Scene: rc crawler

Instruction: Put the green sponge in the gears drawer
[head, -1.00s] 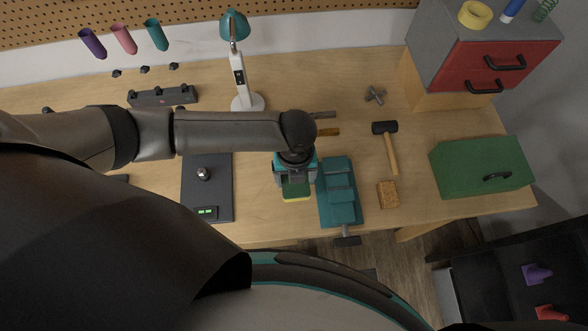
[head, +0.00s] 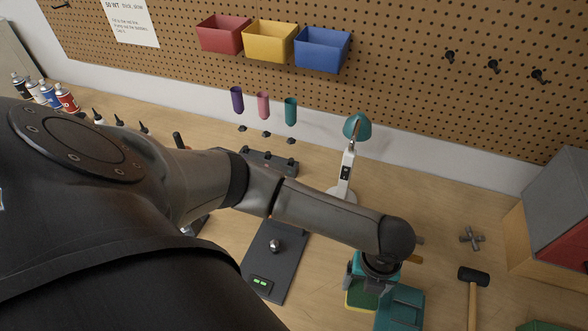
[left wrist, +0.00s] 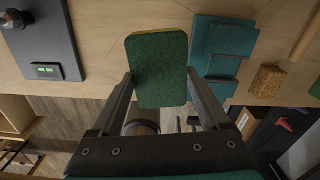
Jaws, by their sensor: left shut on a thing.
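The green sponge (left wrist: 160,68) has a dark green face and a yellow edge. My left gripper (left wrist: 160,88) is shut on it, with one finger on each side in the left wrist view. In the head view the sponge (head: 361,295) shows below my left gripper (head: 370,284), at the workbench beside the teal vise. I cannot tell whether it touches the bench. The gears drawer cannot be made out; a red drawer front (head: 565,240) shows only in part at the right edge. My right gripper is not in view.
The teal vise (head: 402,308) is right beside the sponge. A black scale (head: 275,262) lies to the left, a white lamp (head: 346,172) behind, and a hammer (head: 473,278) to the right. Drawers stand below the bench edge in the wrist view.

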